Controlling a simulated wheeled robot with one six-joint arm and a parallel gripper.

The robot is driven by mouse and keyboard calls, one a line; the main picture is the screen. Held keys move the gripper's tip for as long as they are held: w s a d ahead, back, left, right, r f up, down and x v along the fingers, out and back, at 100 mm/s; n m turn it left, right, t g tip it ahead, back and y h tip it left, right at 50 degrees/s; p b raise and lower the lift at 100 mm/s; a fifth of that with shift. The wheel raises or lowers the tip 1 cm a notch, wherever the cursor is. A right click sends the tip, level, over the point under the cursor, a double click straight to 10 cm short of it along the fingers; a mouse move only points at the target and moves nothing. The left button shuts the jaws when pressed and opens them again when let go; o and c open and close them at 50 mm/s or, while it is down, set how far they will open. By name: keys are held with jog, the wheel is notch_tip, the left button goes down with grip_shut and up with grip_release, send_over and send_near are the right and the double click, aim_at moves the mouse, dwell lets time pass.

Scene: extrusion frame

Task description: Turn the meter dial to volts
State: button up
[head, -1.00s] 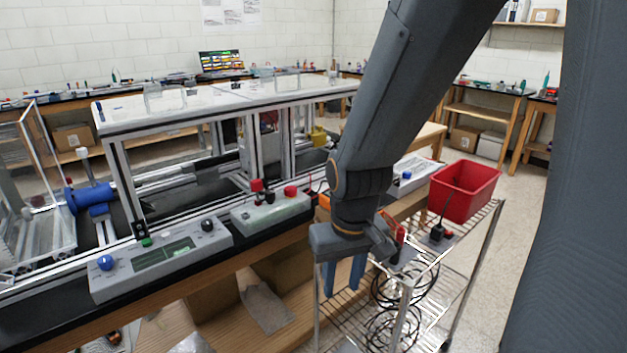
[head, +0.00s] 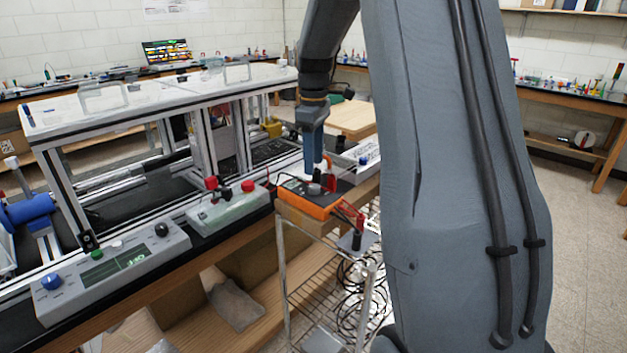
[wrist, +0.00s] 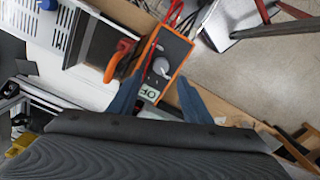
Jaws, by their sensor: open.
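The orange meter (head: 310,205) with a dark face lies on the bench end in the head view, below my gripper (head: 313,170). In the wrist view the meter (wrist: 174,58) shows its round grey dial (wrist: 160,67) and a pale display with letters that look like "OF", partly cut off by a finger. My gripper (wrist: 161,80) is open, its two blue-grey fingers pointing down toward the meter, one on each side of the dial as seen from the wrist. The fingers look apart from the dial; the exact height cannot be told. The dial's pointer mark is too small to read.
Red leads (head: 347,212) run beside the meter. A grey box with a blue knob (head: 51,281) and a pale box with red knobs (head: 228,207) stand left along the bench. A white box (head: 358,160) stands behind. A wire cart (head: 300,290) is below.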

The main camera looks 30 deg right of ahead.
aim_at(314, 186)
jog(key=shift+f+p, duration=0.95)
jog(key=shift+f, duration=2.5)
jog(key=shift+c, duration=0.3)
jog(key=c, duration=1)
